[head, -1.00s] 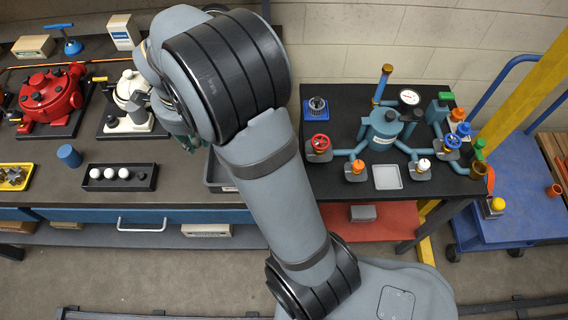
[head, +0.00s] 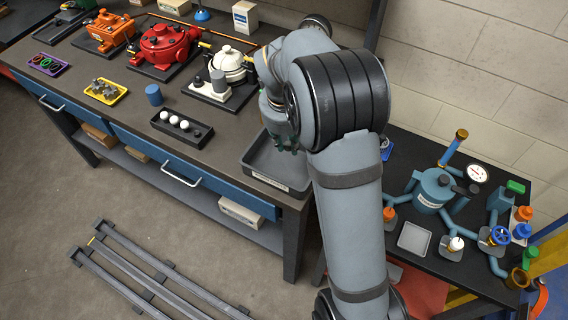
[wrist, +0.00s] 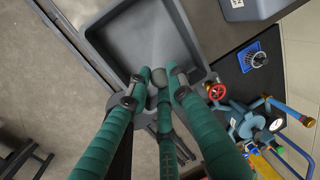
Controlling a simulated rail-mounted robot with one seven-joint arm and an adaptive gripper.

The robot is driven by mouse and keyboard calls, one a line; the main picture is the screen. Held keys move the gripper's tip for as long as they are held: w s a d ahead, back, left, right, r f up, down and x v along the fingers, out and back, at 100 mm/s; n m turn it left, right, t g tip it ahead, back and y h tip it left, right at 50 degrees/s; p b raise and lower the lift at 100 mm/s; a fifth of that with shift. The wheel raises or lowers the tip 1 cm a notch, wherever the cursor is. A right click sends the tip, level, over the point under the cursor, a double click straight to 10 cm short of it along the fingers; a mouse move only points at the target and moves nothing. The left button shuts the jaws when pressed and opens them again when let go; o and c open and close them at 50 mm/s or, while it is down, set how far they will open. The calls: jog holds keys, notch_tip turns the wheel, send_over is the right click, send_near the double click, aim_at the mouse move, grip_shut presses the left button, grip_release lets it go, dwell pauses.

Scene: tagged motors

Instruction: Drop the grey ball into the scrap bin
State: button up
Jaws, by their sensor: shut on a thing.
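My gripper (wrist: 160,82) has green fingers and is shut on the grey ball (wrist: 159,77), a small dark sphere between the fingertips in the wrist view. The scrap bin (wrist: 205,82) appears to be the grey open-topped tray beyond the fingertips, which looks empty inside. In the head view the bin (head: 262,178) sits at the right end of the long bench, with a small label on its front. My gripper (head: 284,148) hangs over the bin there, fingers down. The ball is hidden in the head view.
A black holder (head: 160,122) with white balls stands left of the bin, near a blue cylinder (head: 154,95). The white pump (head: 230,66) is behind. To the right, a separate black table bears a blue valve manifold (head: 434,189) and a small grey tray (head: 414,238).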

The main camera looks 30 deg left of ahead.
notch_tip(320, 180, down, 4)
jog(key=shift+a+r+b, duration=0.1)
jog(key=shift+a+b, duration=0.05)
jog(key=shift+b, duration=0.7)
jog(key=shift+f+b, duration=0.3)
jog(key=shift+f, duration=0.25)
jog(key=o, duration=1)
jog(key=shift+c, duration=0.2)
notch_tip(320, 180, up, 12)
jog(key=s, duration=0.2)
jog(key=shift+d, duration=0.4)
